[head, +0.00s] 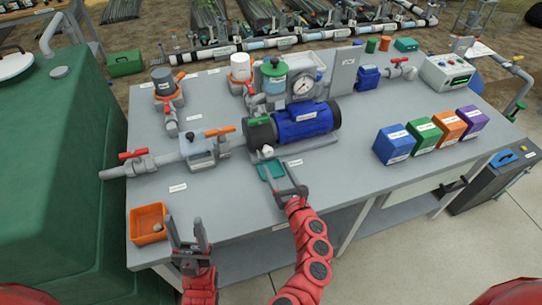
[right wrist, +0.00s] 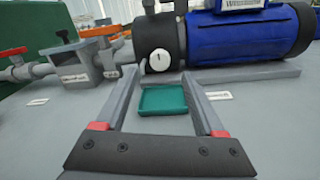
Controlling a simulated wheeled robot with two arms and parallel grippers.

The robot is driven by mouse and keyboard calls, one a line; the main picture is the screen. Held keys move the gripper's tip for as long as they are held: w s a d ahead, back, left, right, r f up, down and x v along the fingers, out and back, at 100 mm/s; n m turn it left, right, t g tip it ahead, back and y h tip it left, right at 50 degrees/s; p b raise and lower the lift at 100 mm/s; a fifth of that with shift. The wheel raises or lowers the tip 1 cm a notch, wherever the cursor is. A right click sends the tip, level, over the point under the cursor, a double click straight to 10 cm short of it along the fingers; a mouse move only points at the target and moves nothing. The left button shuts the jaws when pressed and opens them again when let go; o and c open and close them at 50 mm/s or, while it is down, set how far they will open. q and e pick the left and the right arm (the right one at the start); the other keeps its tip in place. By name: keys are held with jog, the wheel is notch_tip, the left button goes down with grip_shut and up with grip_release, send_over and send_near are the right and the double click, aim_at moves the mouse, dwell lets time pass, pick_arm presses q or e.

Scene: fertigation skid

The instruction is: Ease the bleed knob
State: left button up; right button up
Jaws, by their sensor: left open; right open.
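The bleed knob (head: 267,151) is a small white round knob low on the dark end of the blue pump (head: 303,120). In the right wrist view the knob (right wrist: 158,61) faces me, with a short dark mark near its top. My right gripper (head: 273,170) is open, in front of the pump and short of the knob. In the right wrist view its fingers (right wrist: 157,76) point toward the pump, with the knob between and beyond their tips. My left gripper (head: 186,226) is open and empty near the bench's front left, beside the orange tray.
A small green tray (right wrist: 165,99) lies on the bench below my right fingers. An orange tray (head: 149,224) sits at the front left. Pipework with an orange-handled valve (head: 219,131) runs left of the pump. Several coloured boxes (head: 393,144) stand right; bench between is clear.

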aim_at(269, 154)
jog(key=x, duration=0.5)
jog(key=shift+w, duration=0.3)
jog(key=shift+a, duration=0.1)
grip_shut()
